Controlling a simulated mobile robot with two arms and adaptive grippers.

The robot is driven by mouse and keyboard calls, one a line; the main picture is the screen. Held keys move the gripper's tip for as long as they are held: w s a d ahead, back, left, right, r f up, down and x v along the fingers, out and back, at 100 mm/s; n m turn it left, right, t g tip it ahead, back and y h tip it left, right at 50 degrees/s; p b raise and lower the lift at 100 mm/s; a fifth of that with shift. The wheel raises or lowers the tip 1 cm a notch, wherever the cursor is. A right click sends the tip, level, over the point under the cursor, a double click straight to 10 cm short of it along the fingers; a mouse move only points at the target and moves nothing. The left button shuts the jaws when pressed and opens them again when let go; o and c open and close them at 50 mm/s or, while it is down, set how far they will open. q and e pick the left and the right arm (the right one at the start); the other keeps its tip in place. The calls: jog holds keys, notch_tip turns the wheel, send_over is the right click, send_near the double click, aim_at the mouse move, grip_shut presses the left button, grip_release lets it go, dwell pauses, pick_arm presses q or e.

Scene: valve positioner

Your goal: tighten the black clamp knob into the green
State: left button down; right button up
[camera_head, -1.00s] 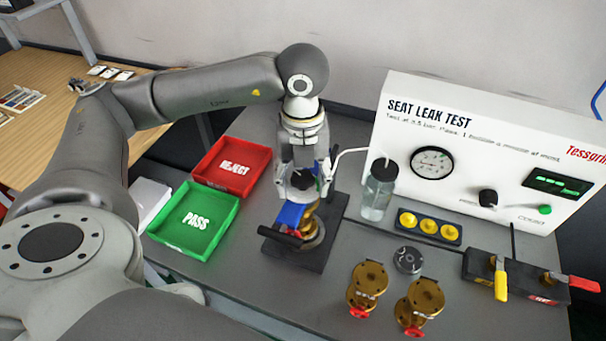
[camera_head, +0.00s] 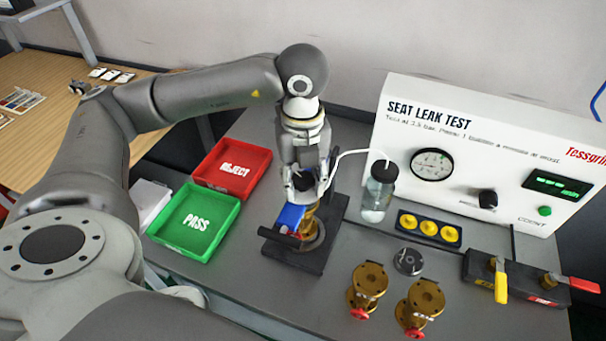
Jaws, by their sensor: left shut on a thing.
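The black clamp knob (camera_head: 303,181) sits on top of the clamp fixture (camera_head: 292,258), above a brass valve (camera_head: 307,222). My left gripper (camera_head: 304,186) points down from above and is shut on the knob, with its fingers on either side. A blue part (camera_head: 290,217) shows on the fixture just below the gripper. The fingers and wrist hide part of the knob and the clamp's upper part. No green band or mark on the clamp can be made out. My right gripper does not show.
A red REJECT tray (camera_head: 234,165) and green PASS tray (camera_head: 194,222) lie left of the fixture. A water bottle (camera_head: 378,192) with a white tube stands close right. Two brass valves (camera_head: 368,290) are in front, and the test panel (camera_head: 470,150) is behind.

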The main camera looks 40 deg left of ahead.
pick_arm(q)
jog(key=shift+s+f+m+b, duration=0.1)
jog(key=shift+f+m+b, duration=0.25)
jog(key=shift+m+b, duration=0.5)
jog(key=m+b, duration=0.2)
jog(key=m, duration=0.3)
jog(key=m+b, duration=0.2)
jog(key=m, duration=0.2)
jog(key=shift+s+f+m, duration=0.1)
jog(key=shift+m, duration=0.15)
jog(key=m+b, duration=0.1)
jog(key=m, duration=0.1)
jog(key=shift+m, duration=0.3)
jog(key=c, duration=1)
grip_release()
jog(key=shift+d, duration=0.1)
jog(key=shift+r, duration=0.2)
